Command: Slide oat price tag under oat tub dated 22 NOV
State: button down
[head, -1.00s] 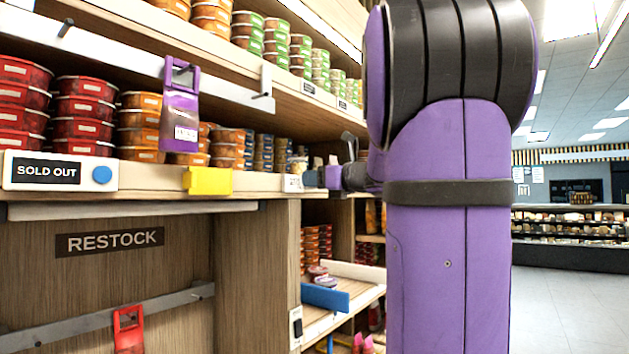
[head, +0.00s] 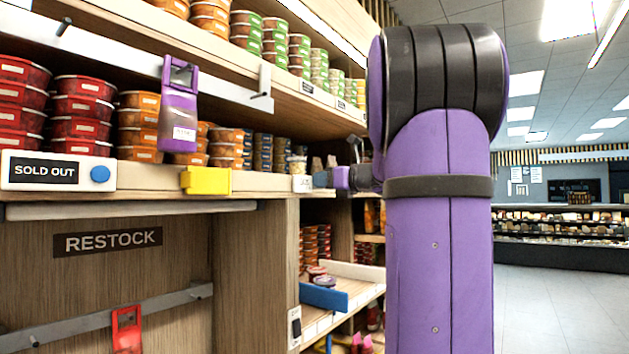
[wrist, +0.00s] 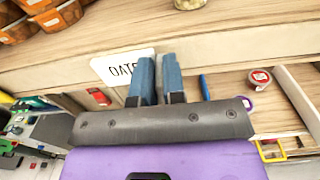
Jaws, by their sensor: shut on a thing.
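The oat price tag (wrist: 120,66), a white card reading "OAT" with its right end hidden, is in my gripper (wrist: 159,72). The blue fingers are shut on it, in front of the pale wooden shelf edge. The tag also shows in the head view (head: 302,183), left of my gripper (head: 321,180) at the shelf front. A clear tub with pale contents (head: 297,164) stands on the shelf just above the tag. Its bottom shows at the top of the wrist view (wrist: 190,4). I cannot read any date on it.
Orange tubs (head: 227,146) stand left of the clear tub. A yellow clip (head: 206,181) and a "SOLD OUT" sign (head: 58,172) sit on the shelf front. Below right is a lower shelf with a blue divider (head: 324,297). A purple scoop-like holder (head: 178,120) hangs above.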

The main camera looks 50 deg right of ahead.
jog(key=d, duration=0.8)
jog(key=shift+w+d, duration=0.3)
jog(key=shift+w, duration=0.05)
jog(key=c, duration=1.2)
grip_release()
jog(key=s, duration=1)
jog(key=shift+s+d, duration=0.4)
